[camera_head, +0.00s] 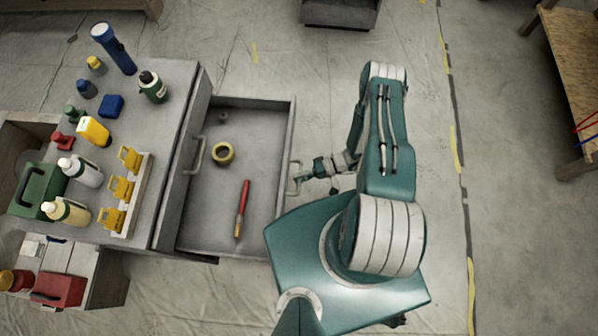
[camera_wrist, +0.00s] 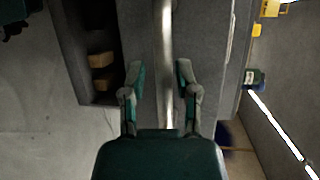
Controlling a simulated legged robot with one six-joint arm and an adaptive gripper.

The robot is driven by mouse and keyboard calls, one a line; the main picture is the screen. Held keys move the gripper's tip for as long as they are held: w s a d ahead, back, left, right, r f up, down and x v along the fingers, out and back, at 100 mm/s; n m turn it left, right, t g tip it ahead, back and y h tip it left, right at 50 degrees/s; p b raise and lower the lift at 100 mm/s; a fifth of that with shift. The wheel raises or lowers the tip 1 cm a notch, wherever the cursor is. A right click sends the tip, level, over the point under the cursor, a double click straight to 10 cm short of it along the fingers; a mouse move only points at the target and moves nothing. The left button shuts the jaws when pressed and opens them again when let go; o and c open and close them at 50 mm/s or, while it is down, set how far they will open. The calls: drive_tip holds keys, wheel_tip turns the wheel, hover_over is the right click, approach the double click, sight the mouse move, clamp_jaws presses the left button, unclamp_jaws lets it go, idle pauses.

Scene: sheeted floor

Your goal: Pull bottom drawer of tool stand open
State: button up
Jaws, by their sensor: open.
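The grey tool stand (camera_head: 178,90) is at the left in the head view. One drawer (camera_head: 265,135) is pulled far out to the right, below a closed front with its own handle (camera_head: 194,155). My gripper (camera_head: 303,175) is at that handle. In the wrist view my gripper (camera_wrist: 158,75) is open, and the handle bar (camera_wrist: 167,50) runs between its fingers. I cannot tell whether they touch it.
Several bottles, a blue flashlight (camera_head: 113,48) and yellow clamps (camera_head: 122,188) stand on the stand's top. A grey box (camera_head: 340,12) is at the top edge. A wooden table (camera_head: 570,70) is at the right. The floor between drawer and table is clear apart from my body.

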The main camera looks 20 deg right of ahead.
drive_tip(key=shift+r, duration=0.1)
drive_tip(key=shift+d, duration=0.15)
drive_tip(key=d+r, duration=0.2)
drive_tip(key=d, duration=0.9)
drive_tip(key=shift+d, duration=0.25)
drive_tip(key=shift+w+d, duration=0.1)
